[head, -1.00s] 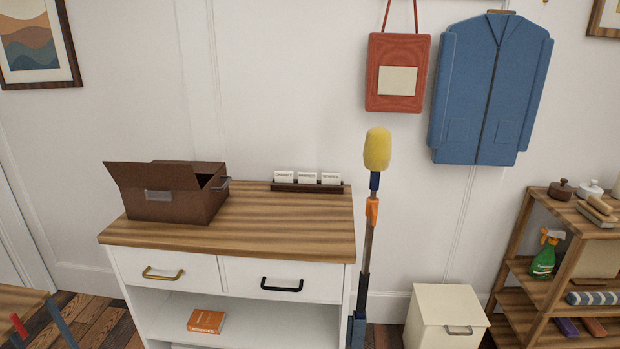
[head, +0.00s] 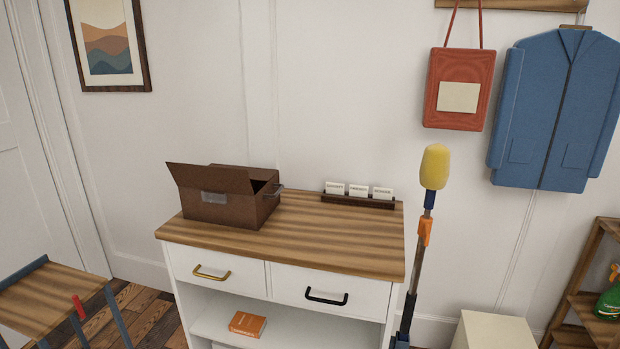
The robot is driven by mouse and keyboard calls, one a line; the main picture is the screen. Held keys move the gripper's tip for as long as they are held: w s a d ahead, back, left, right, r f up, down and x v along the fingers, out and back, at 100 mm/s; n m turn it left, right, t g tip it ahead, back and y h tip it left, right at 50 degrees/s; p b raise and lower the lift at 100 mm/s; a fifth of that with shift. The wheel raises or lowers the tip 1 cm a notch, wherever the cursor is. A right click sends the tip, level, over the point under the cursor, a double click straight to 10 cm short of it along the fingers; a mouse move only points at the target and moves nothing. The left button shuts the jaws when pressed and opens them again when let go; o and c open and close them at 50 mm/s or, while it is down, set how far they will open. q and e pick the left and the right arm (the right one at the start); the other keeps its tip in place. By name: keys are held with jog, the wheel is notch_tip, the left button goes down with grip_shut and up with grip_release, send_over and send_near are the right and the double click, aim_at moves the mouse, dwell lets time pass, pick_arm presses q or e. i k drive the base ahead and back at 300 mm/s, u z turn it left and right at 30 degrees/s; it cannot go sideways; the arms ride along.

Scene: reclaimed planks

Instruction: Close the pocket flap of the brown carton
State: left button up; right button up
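The brown carton (head: 235,210) stands at the left of the wooden top of a white cabinet. A brown flap (head: 208,178) stands up and tilts outward along its front left side, and the top opening shows dark behind it. A pale label or pocket (head: 214,198) is on the front, and a grey handle (head: 276,190) is on the right side. Whether the raised flap is the pocket flap, I cannot tell. Neither of my grippers is in view.
The cabinet top (head: 330,240) is clear to the right of the carton, except for a card holder (head: 358,201) at the back. A yellow-headed duster (head: 434,168) stands upright at the cabinet's right. A small table (head: 45,300) is at lower left.

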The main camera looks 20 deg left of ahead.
aim_at(213, 178)
jog(key=z, duration=0.05)
jog(key=k, duration=0.55)
jog(key=u, duration=0.9)
jog(key=i, duration=0.6)
jog(key=u, duration=0.2)
